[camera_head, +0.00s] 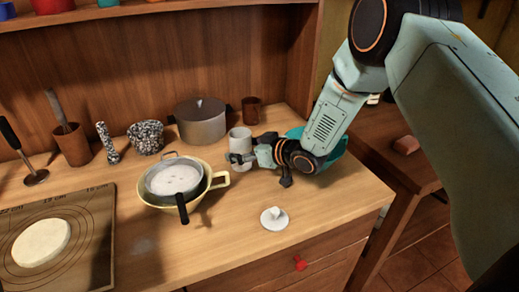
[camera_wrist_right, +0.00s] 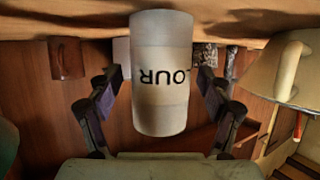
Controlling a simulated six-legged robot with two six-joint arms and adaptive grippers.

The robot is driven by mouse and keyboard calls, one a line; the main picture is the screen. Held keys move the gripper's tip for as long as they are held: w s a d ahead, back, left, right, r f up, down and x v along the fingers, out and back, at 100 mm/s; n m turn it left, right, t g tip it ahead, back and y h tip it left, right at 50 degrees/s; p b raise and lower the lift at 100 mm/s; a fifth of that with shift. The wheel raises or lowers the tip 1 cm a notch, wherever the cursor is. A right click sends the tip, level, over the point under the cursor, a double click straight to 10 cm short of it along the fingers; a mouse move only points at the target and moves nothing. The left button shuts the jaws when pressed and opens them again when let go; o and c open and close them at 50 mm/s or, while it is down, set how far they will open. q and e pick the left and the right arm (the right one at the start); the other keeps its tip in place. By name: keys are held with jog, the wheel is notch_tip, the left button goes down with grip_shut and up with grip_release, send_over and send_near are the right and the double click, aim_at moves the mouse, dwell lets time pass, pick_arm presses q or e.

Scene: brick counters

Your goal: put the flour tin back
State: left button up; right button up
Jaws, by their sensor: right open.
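The flour tin (camera_head: 240,140) is a white cylinder standing upright on the wooden counter, in front of the steel pot. In the right wrist view the tin (camera_wrist_right: 162,70) shows the letters "LOUR", upside down. My right gripper (camera_head: 243,157) is at the tin's lower part, its fingers open with one on each side. In the right wrist view gaps show between the tin and both fingers (camera_wrist_right: 160,98). A white knobbed lid (camera_head: 273,218) lies on the counter near the front edge. My left gripper is not in view.
A yellow bowl (camera_head: 215,184) with a sieve of white powder on it stands left of the gripper. The pot (camera_head: 200,122) and a brown cup (camera_head: 251,110) stand behind. A teal bowl (camera_head: 338,145) is partly hidden by my right arm. A board with dough (camera_head: 42,242) lies left.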

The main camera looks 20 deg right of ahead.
jog(key=p+v, duration=0.1)
jog(key=v, duration=0.9)
jog(key=shift+s, duration=0.25)
jog(key=shift+d+r, duration=0.1)
